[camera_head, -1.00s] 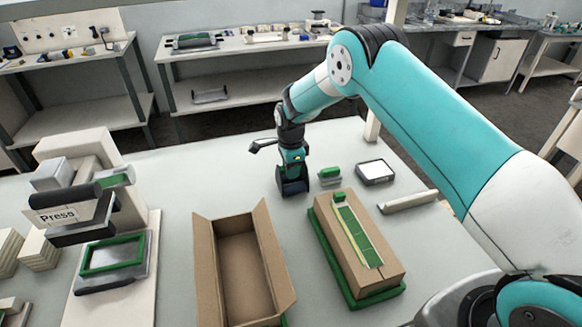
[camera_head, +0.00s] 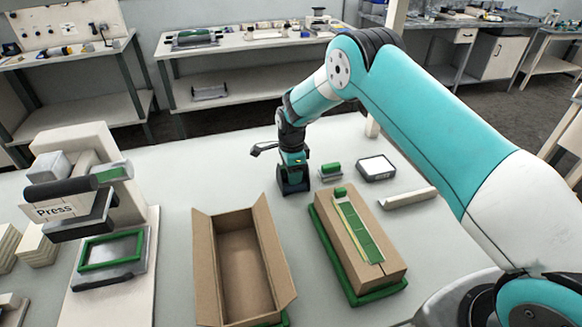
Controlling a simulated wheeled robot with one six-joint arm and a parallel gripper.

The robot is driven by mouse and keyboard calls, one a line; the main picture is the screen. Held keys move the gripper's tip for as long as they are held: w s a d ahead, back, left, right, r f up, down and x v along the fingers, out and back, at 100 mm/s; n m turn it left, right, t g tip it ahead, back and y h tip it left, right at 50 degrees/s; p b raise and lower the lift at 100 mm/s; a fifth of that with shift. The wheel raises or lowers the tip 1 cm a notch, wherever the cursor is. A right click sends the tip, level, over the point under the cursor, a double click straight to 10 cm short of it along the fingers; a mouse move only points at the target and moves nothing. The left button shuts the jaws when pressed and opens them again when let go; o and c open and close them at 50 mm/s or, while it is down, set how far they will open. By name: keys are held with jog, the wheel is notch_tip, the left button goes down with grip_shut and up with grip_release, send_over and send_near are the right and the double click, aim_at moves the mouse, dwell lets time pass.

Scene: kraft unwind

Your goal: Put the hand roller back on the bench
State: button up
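A small green cylinder with a grey base (camera_head: 331,170), which looks like the hand roller, sits on the bench (camera_head: 180,185) just right of my gripper. My gripper (camera_head: 294,187) points down, with its dark lower end at or just above the bench top. Its fingers are seen from behind, and I cannot tell whether they are apart or hold anything. A small gap shows between the gripper and the green cylinder.
A closed carton (camera_head: 388,262) with a green strip stands on a green-edged base, in front of the gripper. An open, empty carton (camera_head: 205,270) is left of it. A press (camera_head: 98,225) stands at left. A pale-topped tray (camera_head: 376,168) and grey bar (camera_head: 408,198) lie right.

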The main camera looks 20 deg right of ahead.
jog(key=shift+w+r+p, duration=0.15)
jog(key=shift+r+p, duration=0.25)
jog(key=shift+r, duration=0.3)
notch_tip(320, 180, up, 13)
jog(key=b, duration=0.4)
jog(key=s+a+r+n, duration=0.2)
jog(key=s+r+n, duration=0.4)
jog(key=s+r, duration=0.1)
jog(key=s+a+r+n+y, duration=0.1)
jog(key=s+r+n, duration=0.1)
jog(key=s+n, duration=0.4)
jog(key=s+r+n+y, duration=0.1)
jog(key=s+n, duration=0.5)
jog(key=s, duration=0.9)
jog(key=s+a+r+n+y, duration=0.1)
jog(key=s+r+n+y, duration=0.1)
jog(key=s+r+n, duration=0.2)
jog(key=s+n, duration=0.3)
jog(key=s, duration=0.4)
jog(key=shift+a, duration=0.3)
